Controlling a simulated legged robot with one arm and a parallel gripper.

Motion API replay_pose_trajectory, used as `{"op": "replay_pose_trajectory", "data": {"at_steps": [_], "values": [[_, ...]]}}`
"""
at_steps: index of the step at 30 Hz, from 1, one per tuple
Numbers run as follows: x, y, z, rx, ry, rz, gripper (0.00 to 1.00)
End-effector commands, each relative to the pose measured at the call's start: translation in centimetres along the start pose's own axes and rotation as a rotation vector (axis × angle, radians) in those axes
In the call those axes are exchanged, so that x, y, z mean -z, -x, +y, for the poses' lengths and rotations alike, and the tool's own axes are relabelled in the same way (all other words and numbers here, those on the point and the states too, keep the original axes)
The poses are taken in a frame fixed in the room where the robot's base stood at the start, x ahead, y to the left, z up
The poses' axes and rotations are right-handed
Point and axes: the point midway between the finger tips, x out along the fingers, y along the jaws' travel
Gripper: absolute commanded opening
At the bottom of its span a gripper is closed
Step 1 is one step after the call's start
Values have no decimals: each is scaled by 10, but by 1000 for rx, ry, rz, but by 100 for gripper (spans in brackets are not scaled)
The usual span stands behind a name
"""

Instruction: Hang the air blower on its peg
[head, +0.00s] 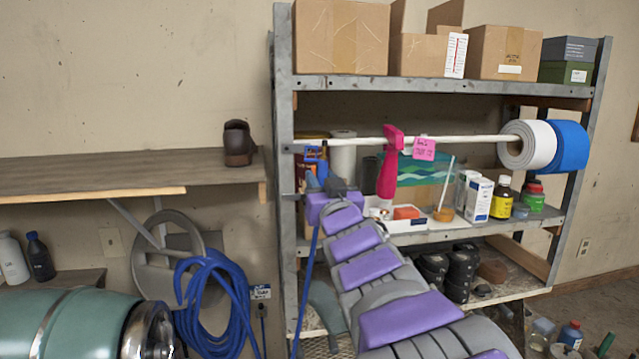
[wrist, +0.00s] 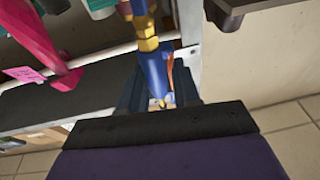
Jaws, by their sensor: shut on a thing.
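The air blower (head: 318,158) is blue, with brass fittings that show in the wrist view (wrist: 147,42). My gripper (head: 324,183) is shut on its blue body and holds it at the left end of the metal shelf, close to the left post. A thin blue hose (head: 305,275) hangs down below my gripper. A white rod (head: 460,140) runs across the front of the shelf, and the blower is near its left end. A pink tool (head: 388,165) hangs on the rod to the right. I cannot make out a separate peg for the blower.
A pink note (head: 424,149) and large paper rolls (head: 525,144) are on the rod. Bottles and boxes fill the middle shelf (head: 550,213). A coiled blue hose (head: 215,300) hangs lower left.

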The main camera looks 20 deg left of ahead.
Motion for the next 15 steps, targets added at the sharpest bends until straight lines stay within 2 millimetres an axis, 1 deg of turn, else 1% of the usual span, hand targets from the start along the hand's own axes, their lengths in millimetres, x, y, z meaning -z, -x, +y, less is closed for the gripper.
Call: {"op": "replay_pose_trajectory", "data": {"at_steps": [15], "values": [[-1, -15, 6, 10, 74, -6, 0]]}}
